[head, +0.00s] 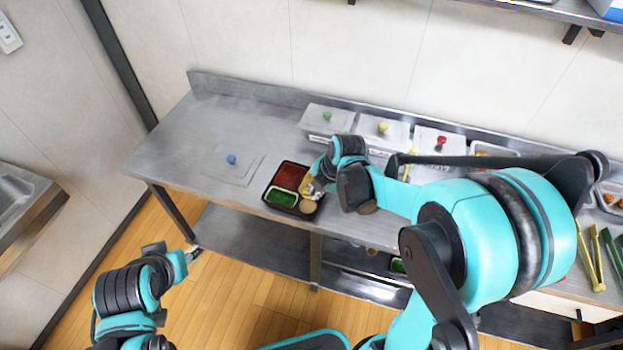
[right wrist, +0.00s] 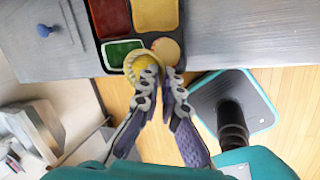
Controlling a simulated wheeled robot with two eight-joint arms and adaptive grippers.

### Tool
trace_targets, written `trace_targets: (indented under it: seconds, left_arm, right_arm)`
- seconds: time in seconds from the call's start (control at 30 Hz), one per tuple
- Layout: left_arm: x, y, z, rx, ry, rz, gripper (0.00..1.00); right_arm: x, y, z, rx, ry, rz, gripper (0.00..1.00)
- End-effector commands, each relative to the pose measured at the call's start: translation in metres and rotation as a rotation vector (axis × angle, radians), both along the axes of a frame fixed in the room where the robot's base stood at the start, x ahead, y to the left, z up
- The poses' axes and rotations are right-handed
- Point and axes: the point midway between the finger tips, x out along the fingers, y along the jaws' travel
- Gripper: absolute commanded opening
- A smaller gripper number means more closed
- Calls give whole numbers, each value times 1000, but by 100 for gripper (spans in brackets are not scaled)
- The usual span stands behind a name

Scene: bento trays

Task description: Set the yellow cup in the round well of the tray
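The dark bento tray (head: 271,183) lies near the table's front edge, with a red and a green section; the right wrist view also shows a yellow one. Its round well (right wrist: 167,50) has a tan floor at the front right corner, also in the head view (head: 307,207). The yellow cup (right wrist: 141,66) is at my right gripper's (right wrist: 160,74) fingertips, over the edge between the green section and the well. The fingers are close together, one overlapping the cup, and appear to pinch its rim. My left gripper (head: 192,254) is low, away from the table; its fingers are unclear.
A flat lid with a blue knob (head: 231,159) lies left of the tray. Lidded containers with green (head: 327,115), yellow (head: 383,127) and red (head: 441,140) knobs line the back. Tongs (head: 590,257) lie far right. The table's left end is clear.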

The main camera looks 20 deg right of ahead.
Motion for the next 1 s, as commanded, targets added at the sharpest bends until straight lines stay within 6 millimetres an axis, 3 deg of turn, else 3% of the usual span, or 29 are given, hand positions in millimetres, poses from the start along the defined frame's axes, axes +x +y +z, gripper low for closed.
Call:
trace_targets:
  seconds: [0.37,1.0]
  left_arm:
    - [0,0,-10,0,0,0,39]
    - [0,0,-63,0,0,0,39]
  right_arm:
    - [1,0,-8,-2,1,73,0]
    - [1,0,-73,-2,1,71,0]
